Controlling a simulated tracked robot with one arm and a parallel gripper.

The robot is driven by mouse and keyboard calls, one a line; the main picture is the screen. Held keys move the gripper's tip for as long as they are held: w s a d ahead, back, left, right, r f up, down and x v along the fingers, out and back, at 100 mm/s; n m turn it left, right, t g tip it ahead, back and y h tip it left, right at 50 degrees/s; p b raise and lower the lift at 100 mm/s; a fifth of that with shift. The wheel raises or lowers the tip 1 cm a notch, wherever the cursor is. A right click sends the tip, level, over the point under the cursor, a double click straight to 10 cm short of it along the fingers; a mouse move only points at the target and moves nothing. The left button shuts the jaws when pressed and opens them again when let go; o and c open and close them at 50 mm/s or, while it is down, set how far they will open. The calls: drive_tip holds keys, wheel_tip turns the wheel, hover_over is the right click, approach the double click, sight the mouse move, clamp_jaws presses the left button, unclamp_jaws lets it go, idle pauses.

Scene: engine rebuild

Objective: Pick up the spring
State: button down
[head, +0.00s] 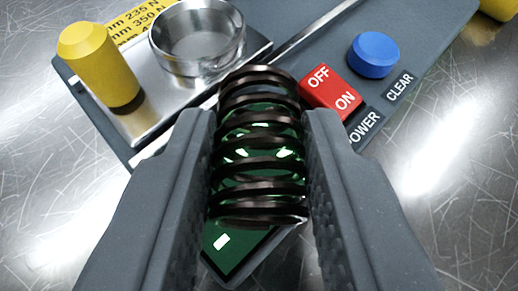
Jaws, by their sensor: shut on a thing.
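The spring (258,168) is a dark metal coil in the middle of the head view. My gripper (260,125) is shut on it, with one grey finger against each side of the coils. The spring stands out in front of a grey device with a green display, which shows between the coils and below them. How far the spring is above the device cannot be told from this view.
The grey device (305,62) carries a metal ring cup (198,58) on a plate, a yellow peg (97,58), a red OFF/ON switch (332,93) and a blue CLEAR button (374,54). Scratched bare metal table (450,165) lies around it.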

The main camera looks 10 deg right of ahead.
sight(259, 179)
wheel_tip(259, 179, up, 3)
drive_tip(key=shift+r+p, duration=0.2)
drive_tip(key=shift+p, duration=0.25)
drive_tip(key=s+d+r+b, duration=0.2)
drive_tip(key=s+d, duration=0.7)
drive_tip(key=s, duration=0.4)
drive_tip(key=w+d+f+n+y, duration=0.2)
drive_tip(key=w+d+f, duration=0.2)
drive_tip(key=w+d, duration=0.7)
drive_tip(key=shift+f, duration=0.35)
drive_tip(key=shift+d, duration=0.1)
drive_tip(key=s+a+r+m+h, duration=0.2)
drive_tip(key=s+a+r, duration=0.2)
drive_tip(key=s+a, duration=0.7)
drive_tip(key=shift+r, duration=0.1)
